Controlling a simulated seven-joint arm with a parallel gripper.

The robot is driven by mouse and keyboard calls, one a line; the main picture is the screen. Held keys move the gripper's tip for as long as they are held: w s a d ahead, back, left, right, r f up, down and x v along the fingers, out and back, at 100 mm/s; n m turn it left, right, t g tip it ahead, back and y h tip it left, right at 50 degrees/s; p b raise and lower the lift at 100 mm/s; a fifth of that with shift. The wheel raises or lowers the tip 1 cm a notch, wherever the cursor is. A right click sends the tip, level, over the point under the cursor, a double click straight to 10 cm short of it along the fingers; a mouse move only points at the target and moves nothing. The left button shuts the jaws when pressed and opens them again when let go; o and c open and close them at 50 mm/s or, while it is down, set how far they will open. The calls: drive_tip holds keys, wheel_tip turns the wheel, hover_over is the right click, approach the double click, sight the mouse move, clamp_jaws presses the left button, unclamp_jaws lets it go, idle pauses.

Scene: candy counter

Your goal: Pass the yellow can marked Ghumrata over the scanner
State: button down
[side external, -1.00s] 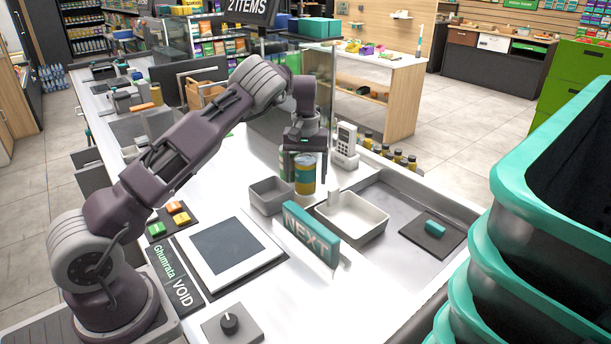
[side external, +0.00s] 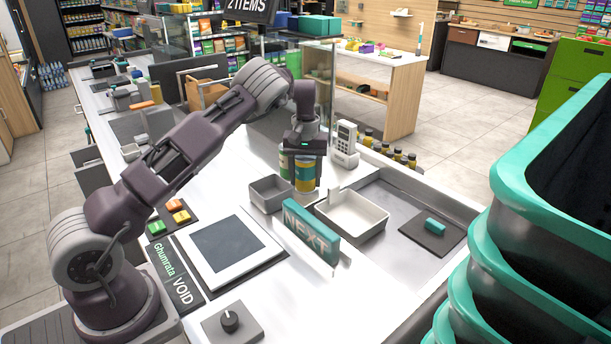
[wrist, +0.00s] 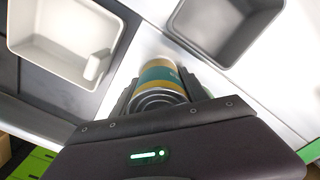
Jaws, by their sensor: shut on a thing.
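The yellow can (side external: 304,176) has a teal band and stands upright on the white counter, just behind the small grey bin; any name on it is too small to read. My gripper (side external: 301,165) points down and is shut on the can, with a dark finger crossing in front of it. In the wrist view the can (wrist: 162,82) sits between the fingers, its metal end toward me. The scanner (side external: 228,244), a flat dark panel in a white frame, lies at the front left, well away from the can.
A small grey bin (side external: 254,199) and a white tray (side external: 378,226) lie close to the can. The teal NEXT sign (side external: 311,234) stands between tray and scanner. A card terminal (side external: 345,150) stands behind. Coloured buttons (side external: 174,205) and a knob (side external: 229,321) flank the scanner.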

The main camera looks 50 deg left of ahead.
wheel_tip(320, 180, up, 14)
drive_tip(key=shift+a+r, duration=0.1)
drive_tip(key=shift+r, duration=0.1)
drive_tip(key=s+a+r+n, duration=0.1)
drive_tip(key=s+r, duration=0.1)
drive_tip(key=s, duration=0.7)
drive_tip(key=s+a+r, duration=0.1)
drive_tip(key=s+r, duration=0.1)
drive_tip(key=s, duration=0.6)
drive_tip(key=s+d+f+m, duration=0.1)
drive_tip(key=s+d+f, duration=0.1)
drive_tip(key=s+d, duration=0.35)
drive_tip(key=s+d+f+m, duration=0.1)
drive_tip(key=s+d+m, duration=0.15)
drive_tip(key=s, duration=0.65)
drive_tip(key=shift+n, duration=0.25)
drive_tip(key=f, duration=0.5)
drive_tip(key=s+f, duration=0.1)
drive_tip(key=f, duration=0.2)
drive_tip(key=shift+d, duration=0.25)
